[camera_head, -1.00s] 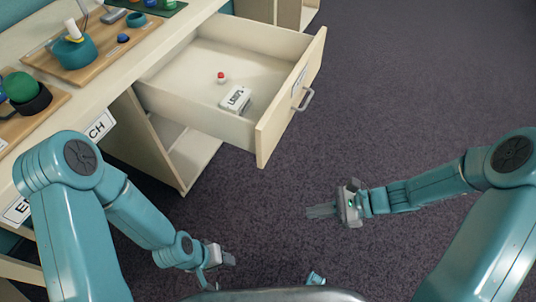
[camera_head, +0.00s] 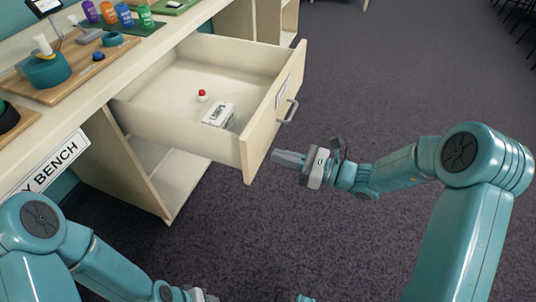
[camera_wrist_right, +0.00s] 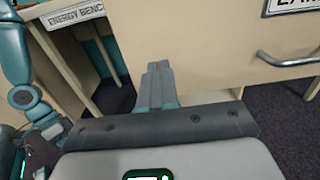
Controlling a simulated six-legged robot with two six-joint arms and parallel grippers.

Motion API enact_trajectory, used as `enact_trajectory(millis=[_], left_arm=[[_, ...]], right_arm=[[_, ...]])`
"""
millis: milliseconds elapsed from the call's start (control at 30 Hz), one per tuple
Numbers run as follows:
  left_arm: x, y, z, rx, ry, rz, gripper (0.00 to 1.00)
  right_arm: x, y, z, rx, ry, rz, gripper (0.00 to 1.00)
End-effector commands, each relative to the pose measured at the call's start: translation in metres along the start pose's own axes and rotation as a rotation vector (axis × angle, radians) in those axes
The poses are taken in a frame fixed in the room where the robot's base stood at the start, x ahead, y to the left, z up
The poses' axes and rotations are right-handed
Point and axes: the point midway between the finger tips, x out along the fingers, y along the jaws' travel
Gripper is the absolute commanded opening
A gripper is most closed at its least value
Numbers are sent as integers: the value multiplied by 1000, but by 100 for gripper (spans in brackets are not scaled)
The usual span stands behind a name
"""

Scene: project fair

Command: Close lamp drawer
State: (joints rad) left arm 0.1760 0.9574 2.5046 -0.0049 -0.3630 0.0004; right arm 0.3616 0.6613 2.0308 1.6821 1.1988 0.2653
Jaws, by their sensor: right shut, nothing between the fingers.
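The lamp drawer (camera_head: 258,125) is pulled out from the cream bench in the head view. A red-topped object (camera_head: 202,96) and a white labelled box (camera_head: 218,114) lie inside it. Its front has a grey bar handle (camera_head: 288,111), which also shows at the right of the right wrist view (camera_wrist_right: 290,60). My right gripper (camera_head: 283,158) is shut and empty, just in front of the lower near part of the drawer front; I cannot tell whether it touches. Its fingers show in the right wrist view (camera_wrist_right: 157,82). My left gripper (camera_head: 200,296) is low at the bottom edge, mostly cut off.
The benchtop (camera_head: 128,62) holds a wooden board with a teal device (camera_head: 46,70) and several coloured bottles. An open cabinet (camera_head: 150,165) stands beneath the drawer. The dark carpet (camera_head: 400,70) is clear to the right.

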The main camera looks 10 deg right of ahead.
Motion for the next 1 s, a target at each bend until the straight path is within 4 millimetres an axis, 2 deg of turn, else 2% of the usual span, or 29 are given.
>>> enact_trajectory(millis=[100, 300, 1000], left_arm=[[4, -1, 0, 0, 0, 0, 50], [6, -2, 0, 0, 0, 0, 50], [5, -2, 0, 0, 0, 0, 50]], right_arm=[[20, 1, -1, -2, 0, 4, 0], [38, 2, -1, -1, 1, 4, 0], [41, 2, 0, -1, 1, 3, 0]])
